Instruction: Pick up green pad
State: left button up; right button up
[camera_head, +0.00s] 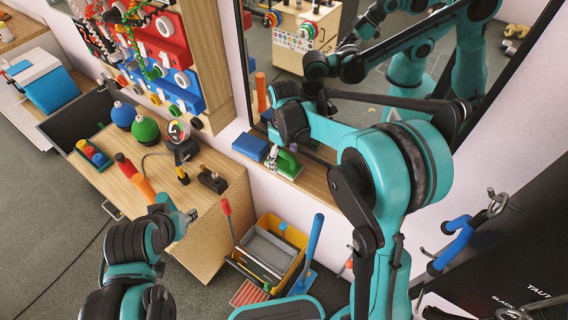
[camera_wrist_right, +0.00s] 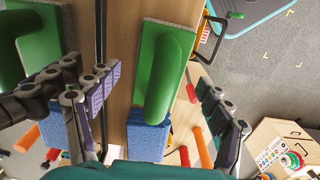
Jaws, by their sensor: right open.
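The green pad (camera_head: 287,164) with its raised green handle lies on the narrow wooden ledge below the mirror in the head view. In the right wrist view the green pad (camera_wrist_right: 165,75) lies between my open fingers, its long handle facing the camera. My right gripper (camera_wrist_right: 158,108) is open, with a finger on each side of the pad and nothing held. In the head view my right gripper (camera_head: 292,145) is above the ledge, partly hidden by its arm. My left arm is at the lower left; its end (camera_head: 188,216) shows too little to tell the jaw state.
A blue block (camera_head: 250,146) lies beside the pad on the ledge; it also shows in the right wrist view (camera_wrist_right: 147,140). The mirror (camera_head: 350,110) rises behind the ledge. A wooden cabinet (camera_head: 215,225) and a yellow bin (camera_head: 262,225) stand below.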

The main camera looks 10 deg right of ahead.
notch_tip(320, 180, down, 2)
jog(key=shift+f, duration=0.2)
jog(key=shift+r, duration=0.1)
jog(key=c, duration=1.3)
jog(key=shift+r, duration=0.1)
notch_tip(320, 180, up, 4)
jog(key=shift+r+p, duration=0.2)
jog(key=shift+p, duration=0.55)
jog(key=s+d+r+p, duration=0.2)
jog(key=s+d+r, duration=0.4)
jog(key=s+d, duration=0.2)
jog(key=shift+s+r, duration=0.15)
jog(key=shift+r, duration=0.1)
jog(key=shift+d, duration=0.1)
